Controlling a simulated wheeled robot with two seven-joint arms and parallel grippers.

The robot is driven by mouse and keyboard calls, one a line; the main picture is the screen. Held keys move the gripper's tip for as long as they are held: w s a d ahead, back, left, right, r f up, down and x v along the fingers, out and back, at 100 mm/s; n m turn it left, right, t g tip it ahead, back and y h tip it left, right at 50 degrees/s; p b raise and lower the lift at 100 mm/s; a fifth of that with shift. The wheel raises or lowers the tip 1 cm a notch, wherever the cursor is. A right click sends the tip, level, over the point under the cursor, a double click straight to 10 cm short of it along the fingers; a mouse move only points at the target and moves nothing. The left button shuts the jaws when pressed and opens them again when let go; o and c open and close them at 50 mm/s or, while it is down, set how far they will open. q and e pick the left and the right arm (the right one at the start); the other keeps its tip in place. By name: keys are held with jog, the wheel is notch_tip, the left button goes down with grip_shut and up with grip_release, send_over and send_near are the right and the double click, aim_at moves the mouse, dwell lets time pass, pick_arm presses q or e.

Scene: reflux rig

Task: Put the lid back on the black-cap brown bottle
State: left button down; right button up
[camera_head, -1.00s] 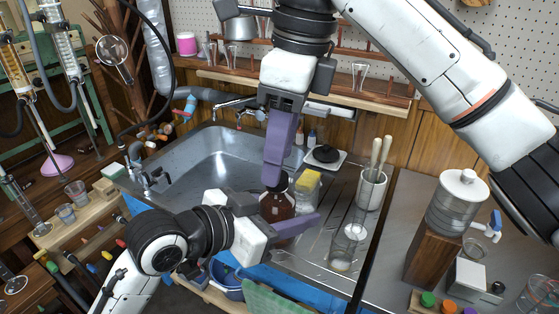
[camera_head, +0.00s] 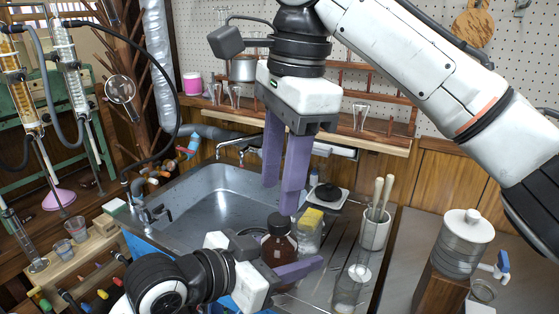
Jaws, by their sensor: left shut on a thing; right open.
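The brown bottle (camera_head: 278,250) stands upright on the drainboard at the right side of the sink. A dark cap (camera_head: 280,222) sits on its neck and looks level. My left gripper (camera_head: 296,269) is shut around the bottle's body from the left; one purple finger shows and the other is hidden. My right gripper (camera_head: 282,199) is open and empty just above the cap, its two purple fingers pointing down and apart.
Close to the bottle's right stand a yellow-topped jar (camera_head: 309,226), a glass cylinder (camera_head: 350,282) and a white pot with pestles (camera_head: 375,228). A black round item on a white plate (camera_head: 328,195) lies behind. The sink basin (camera_head: 205,208) is empty.

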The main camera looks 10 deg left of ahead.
aim_at(279, 219)
jog(key=n, duration=0.6)
jog(key=shift+r+n, duration=0.25)
jog(key=shift+n, duration=0.05)
jog(key=n, duration=0.4)
jog(key=shift+a+r+h, duration=0.1)
jog(key=shift+r+h, duration=0.05)
jog(key=shift+h, duration=0.15)
jog(key=n, duration=0.4)
jog(key=shift+r, duration=0.2)
jog(key=n, duration=0.4)
jog(key=shift+r, duration=0.2)
jog(key=n, duration=0.4)
jog(key=shift+r+h, duration=0.2)
jog(key=shift+h, duration=0.1)
jog(key=n, duration=0.4)
jog(key=shift+r, duration=0.2)
jog(key=n, duration=0.3)
jog(key=shift+w+r+n, duration=0.1)
jog(key=shift+r+n, duration=0.1)
jog(key=shift+n, duration=0.1)
jog(key=shift+f, duration=4.05)
